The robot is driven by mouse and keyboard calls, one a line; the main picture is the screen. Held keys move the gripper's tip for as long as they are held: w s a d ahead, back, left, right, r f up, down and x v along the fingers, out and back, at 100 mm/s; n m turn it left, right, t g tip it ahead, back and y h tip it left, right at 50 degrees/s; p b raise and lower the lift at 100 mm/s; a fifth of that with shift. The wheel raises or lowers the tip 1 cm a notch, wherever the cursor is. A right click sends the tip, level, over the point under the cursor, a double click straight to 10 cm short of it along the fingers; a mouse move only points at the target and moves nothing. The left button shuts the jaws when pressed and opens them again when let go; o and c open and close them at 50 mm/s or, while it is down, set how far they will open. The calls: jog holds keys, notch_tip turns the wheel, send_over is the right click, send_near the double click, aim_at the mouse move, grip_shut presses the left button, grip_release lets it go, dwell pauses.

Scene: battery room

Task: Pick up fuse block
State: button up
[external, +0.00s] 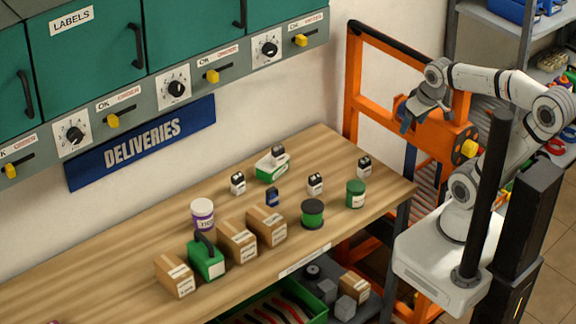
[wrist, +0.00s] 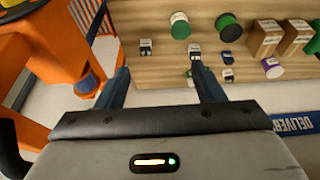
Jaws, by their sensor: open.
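Several small black-and-white blocks stand on the wooden workbench (external: 120,240): one at the left (external: 237,183), one in the middle (external: 315,184), one at the right (external: 364,168), and one on a green-and-white box (external: 272,169). I cannot tell which is the fuse block. My gripper (external: 408,120) is raised off the bench's right end, beside the orange frame. In the wrist view my gripper (wrist: 161,68) is open with nothing between its fingers. There the right block (wrist: 145,47) is beyond the gap, and the middle block (wrist: 194,50) is past the right finger's tip.
A green can (external: 356,194), a green spool (external: 312,213), a small blue item (external: 272,197), a purple-labelled tub (external: 202,214), cardboard boxes (external: 237,243) and a green handled container (external: 206,258) crowd the bench. An orange frame (external: 355,80) stands behind my arm. The bench's left part is mostly clear.

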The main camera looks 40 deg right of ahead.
jog(key=g+b, duration=0.4)
jog(key=b, duration=0.2)
send_over(278, 148)
jog(key=f, duration=1.8)
jog(key=shift+s+a+f, duration=0.1)
jog(key=shift+s+a, duration=0.15)
jog(key=shift+a, duration=0.1)
jog(key=shift+w+f, duration=0.15)
jog(key=shift+f, duration=0.15)
jog(key=shift+w+d+f+p, duration=0.15)
jog(key=shift+f+p, duration=0.5)
jog(key=shift+f, duration=1.35)
jog(key=shift+s+d+f+p, duration=0.15)
jog(key=shift+f+p, duration=0.45)
jog(key=shift+f, duration=1.35)
jog(key=shift+w, duration=0.1)
jog(key=c, duration=1.1)
